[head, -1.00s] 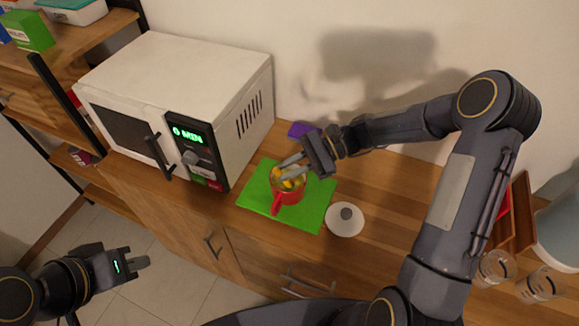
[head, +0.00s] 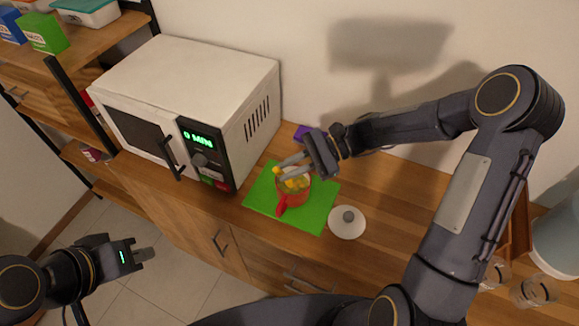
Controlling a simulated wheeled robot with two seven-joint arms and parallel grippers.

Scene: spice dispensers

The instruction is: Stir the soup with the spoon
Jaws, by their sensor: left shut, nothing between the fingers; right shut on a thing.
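A red pot (head: 282,207) with a red handle stands on a green mat (head: 320,205) on the wooden counter. Yellow pieces of soup (head: 297,184) show inside it. My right gripper (head: 288,166) is over the pot's rim, shut on a thin thing that I take to be the spoon; its fingers hide most of it, and a small yellow bit shows at the fingertips. I cannot tell how deep the spoon sits in the soup. My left gripper (head: 146,254) is shut and empty, low at the left, away from the counter top.
A white microwave (head: 205,80) stands left of the mat. A white round lid (head: 347,222) with a grey knob lies right of the mat. A purple thing (head: 303,132) lies behind my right gripper. Glasses (head: 533,290) stand at the far right.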

